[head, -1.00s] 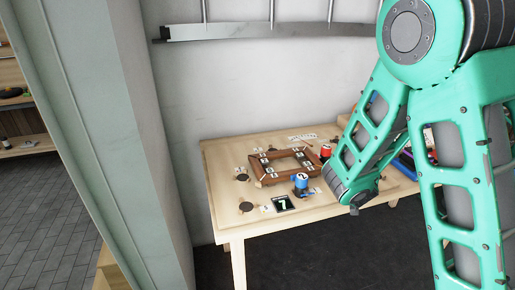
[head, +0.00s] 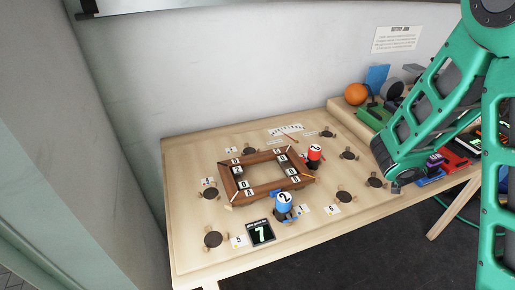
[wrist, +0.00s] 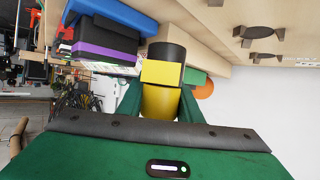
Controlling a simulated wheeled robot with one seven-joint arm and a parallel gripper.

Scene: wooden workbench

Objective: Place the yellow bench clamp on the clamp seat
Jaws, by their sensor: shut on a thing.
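The yellow bench clamp (wrist: 162,74) shows in the wrist view as a yellow block with a dark round end. My gripper (wrist: 159,98) is shut on it, with a green finger on each side. In the head view my arm hides the clamp and most of the gripper, at the right of the bench. A brown wooden frame (head: 230,192) with number labels lies mid-bench. A blue clamp (head: 283,206) stands at its front side and a red clamp (head: 314,156) at its right side. Several dark round pads lie around it, one at front left (head: 213,239); I cannot tell which spot is the clamp seat.
Small white number cards lie about. At the right are an orange ball (head: 356,94), a blue block (head: 377,77) and a purple-and-black block (head: 434,161). The bench (head: 190,160) is bare at back left.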

